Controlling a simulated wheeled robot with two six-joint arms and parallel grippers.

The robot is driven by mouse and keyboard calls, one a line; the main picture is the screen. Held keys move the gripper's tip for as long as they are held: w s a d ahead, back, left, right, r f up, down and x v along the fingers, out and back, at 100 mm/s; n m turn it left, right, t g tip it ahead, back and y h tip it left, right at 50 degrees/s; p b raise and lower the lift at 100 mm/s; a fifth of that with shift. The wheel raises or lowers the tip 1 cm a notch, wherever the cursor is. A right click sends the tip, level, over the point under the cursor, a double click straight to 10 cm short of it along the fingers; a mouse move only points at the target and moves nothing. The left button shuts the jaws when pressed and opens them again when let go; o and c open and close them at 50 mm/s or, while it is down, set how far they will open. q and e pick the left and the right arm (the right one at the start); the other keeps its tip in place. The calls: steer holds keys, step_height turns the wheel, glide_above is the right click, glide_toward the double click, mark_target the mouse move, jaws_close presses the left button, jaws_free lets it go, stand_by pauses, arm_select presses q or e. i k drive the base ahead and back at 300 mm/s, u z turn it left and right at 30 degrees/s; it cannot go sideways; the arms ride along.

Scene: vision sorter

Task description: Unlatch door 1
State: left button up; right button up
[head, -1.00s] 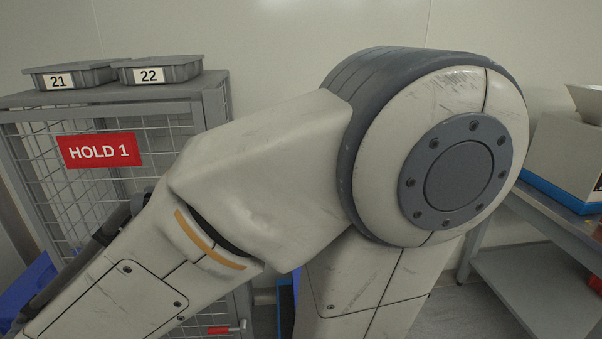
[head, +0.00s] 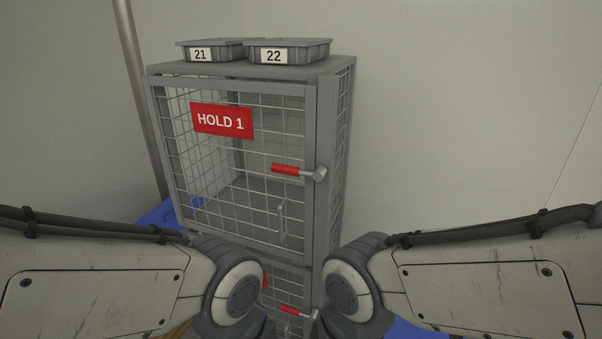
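Door 1 is a wire mesh door (head: 240,215) on the upper part of a grey cage cabinet, with a red HOLD 1 sign (head: 222,121). It stands shut in its frame. Its latch has a red handle (head: 286,169) lying about level, pointing left from a grey pivot (head: 320,174) on the right post. A grey pull handle (head: 282,222) is below the latch. Both my arms reach in from the lower corners in front of the cabinet. Neither gripper shows in the head view, and nothing touches the latch.
Two grey bins, 21 (head: 208,51) and 22 (head: 287,52), stand on the cabinet top. A lower door with another red latch handle (head: 293,310) is partly hidden by my arms. Blue items (head: 158,217) show behind the left side. The wall right of the cabinet is clear.

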mark_target(320, 172)
steer(key=u, duration=1.95)
steer(key=i, duration=1.1)
steer(key=z, duration=3.75)
